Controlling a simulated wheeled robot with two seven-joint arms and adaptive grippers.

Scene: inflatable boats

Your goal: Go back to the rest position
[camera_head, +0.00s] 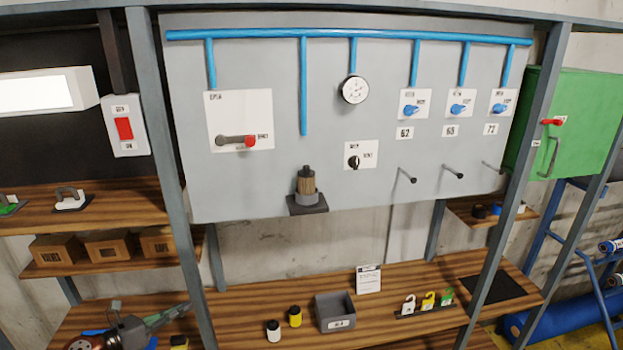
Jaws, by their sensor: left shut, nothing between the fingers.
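My left gripper (117,308) shows small at the bottom left, in front of the lower wooden bench. It is dark and shut, with nothing seen held in it. Its outline mixes with the items around it, so I cannot tell whether it touches any. My right gripper is not in view.
A grey panel (260,185) with blue pipes, a gauge (354,90) and a red-tipped lever (249,141) stands ahead. The bench below bears a grey bin (334,312), a yellow jar (295,316), a white jar (273,331) and padlocks (428,301). A green cabinet (585,110) is at right.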

